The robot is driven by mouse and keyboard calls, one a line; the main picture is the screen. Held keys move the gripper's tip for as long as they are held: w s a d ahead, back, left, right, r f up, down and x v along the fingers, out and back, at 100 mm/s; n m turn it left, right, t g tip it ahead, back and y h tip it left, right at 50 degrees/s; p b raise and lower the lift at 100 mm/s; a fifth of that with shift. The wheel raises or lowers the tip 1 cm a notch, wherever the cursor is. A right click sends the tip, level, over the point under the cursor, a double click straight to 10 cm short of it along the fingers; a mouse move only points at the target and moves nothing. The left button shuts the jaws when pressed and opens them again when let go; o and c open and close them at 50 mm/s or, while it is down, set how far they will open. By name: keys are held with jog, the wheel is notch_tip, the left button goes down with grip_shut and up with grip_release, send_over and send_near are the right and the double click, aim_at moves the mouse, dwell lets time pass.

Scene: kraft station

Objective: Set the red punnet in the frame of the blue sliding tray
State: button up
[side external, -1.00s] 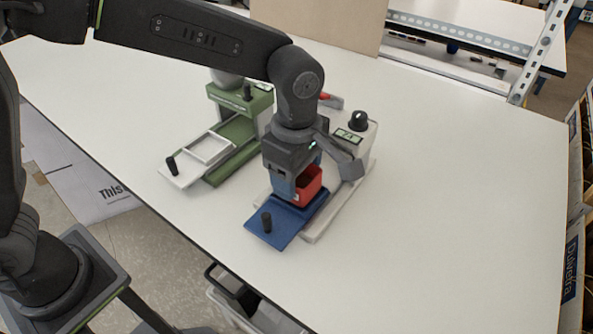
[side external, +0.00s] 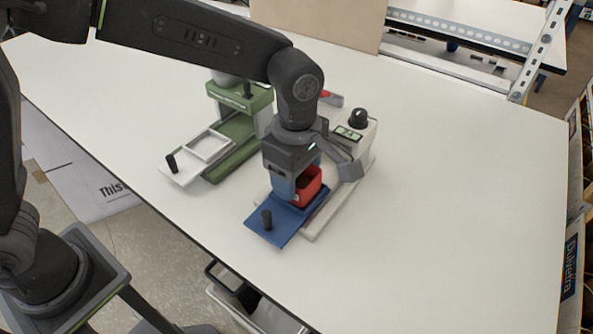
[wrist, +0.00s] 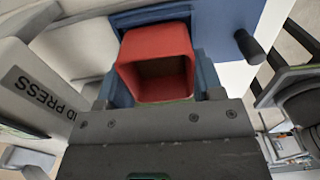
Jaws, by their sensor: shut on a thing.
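The red punnet (side external: 308,186) is an open box, and its inside looks brown in the wrist view (wrist: 158,72). My gripper (side external: 297,192) is shut on the punnet, with its fingers largely hidden in the side view. The punnet is right over the blue sliding tray (side external: 274,225), which is pulled out at the front of its machine and has a black knob. The tray also shows in the wrist view (wrist: 225,25). The tray's frame is hidden under the punnet and gripper, so I cannot tell whether the punnet rests in it.
A green machine (side external: 240,130) with a pulled-out pale tray (side external: 187,169) stands to the left. The machine with the blue tray has a black dial (side external: 358,118) on its pale housing. The right side of the white table (side external: 470,200) is clear.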

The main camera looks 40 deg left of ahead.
jog(key=shift+f, duration=0.35)
dwell(0.7)
jog(key=o, duration=1)
jog(key=shift+r, duration=0.1)
notch_tip(320, 180, up, 8)
dwell(0.7)
jog(key=shift+a, duration=0.1)
